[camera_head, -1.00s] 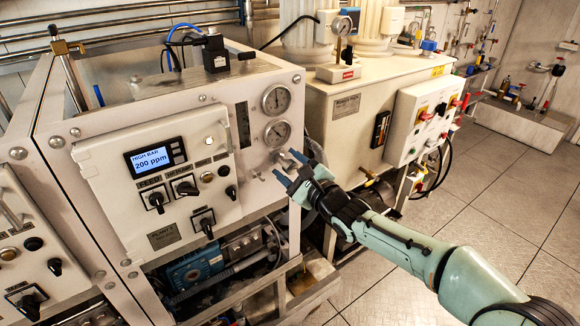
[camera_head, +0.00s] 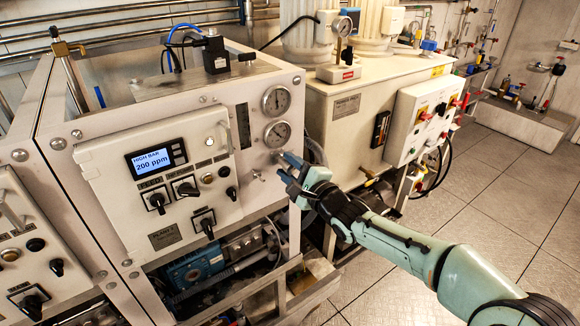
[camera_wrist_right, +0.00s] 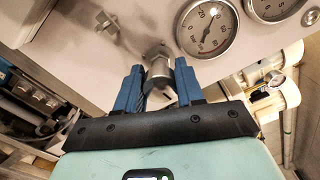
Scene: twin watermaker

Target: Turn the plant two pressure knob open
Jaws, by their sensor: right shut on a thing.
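The plant two panel (camera_head: 85,160) is a white cabinet front labelled PLANT 2 (camera_head: 165,236). The pressure knob is a round metal knob (camera_wrist_right: 158,70) on a short stem, just below a pressure gauge (camera_wrist_right: 207,29). In the wrist view it sits between the two blue fingers of my right gripper (camera_wrist_right: 158,87), which is shut on it. In the head view my right gripper (camera_head: 284,166) is at the panel's right side, below the lower gauge (camera_head: 277,133), and its fingers mostly hide the knob. My left gripper is not in view.
A small metal valve (camera_head: 255,174) sits left of the gripper. A white tank (camera_head: 345,122) with a control box (camera_head: 420,120) stands to the right. Tiled floor lies clear at lower right.

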